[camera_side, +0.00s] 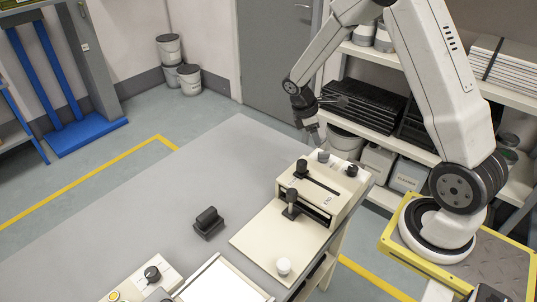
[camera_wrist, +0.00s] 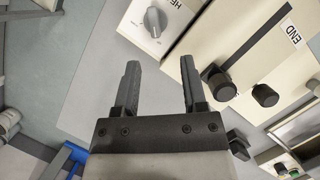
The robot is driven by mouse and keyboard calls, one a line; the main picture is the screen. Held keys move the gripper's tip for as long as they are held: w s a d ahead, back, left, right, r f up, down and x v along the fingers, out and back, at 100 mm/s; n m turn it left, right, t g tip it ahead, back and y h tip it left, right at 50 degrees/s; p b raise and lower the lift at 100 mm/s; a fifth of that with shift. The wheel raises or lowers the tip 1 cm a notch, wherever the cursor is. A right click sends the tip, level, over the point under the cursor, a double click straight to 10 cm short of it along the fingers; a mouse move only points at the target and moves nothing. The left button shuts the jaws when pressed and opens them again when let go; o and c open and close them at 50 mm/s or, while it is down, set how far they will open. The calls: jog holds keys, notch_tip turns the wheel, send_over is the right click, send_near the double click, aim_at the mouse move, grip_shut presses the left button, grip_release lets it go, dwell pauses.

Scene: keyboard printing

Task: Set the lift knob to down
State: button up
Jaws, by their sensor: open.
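A cream machine (camera_side: 335,196) stands on the grey table, with several knobs on it. A grey knob (camera_side: 323,156) sits at its back edge; it also shows in the wrist view (camera_wrist: 155,22), on a cream panel beside a partly cut-off label starting "HE". A black knob (camera_side: 351,171) is right of it in the side view. Other black knobs stand by the slot (camera_wrist: 222,87) and nearby (camera_wrist: 264,95). I cannot read a label marking any as the lift knob. My gripper (camera_wrist: 160,65) is open and empty; in the side view (camera_side: 314,138) it hangs just above and behind the grey knob.
A black stamp-like block (camera_side: 208,222) lies on the table (camera_side: 190,180) left of the machine. A white round knob (camera_side: 283,267) is on the cream front plate. A control box with a black knob (camera_side: 152,273) and a tray are at the front. The table's back left is clear.

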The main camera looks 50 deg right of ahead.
aim_at(323, 152)
jog(key=shift+d+f, duration=0.2)
jog(key=shift+d, duration=0.3)
jog(key=shift+f, duration=0.15)
jog(key=shift+x, duration=3.75)
grip_shut()
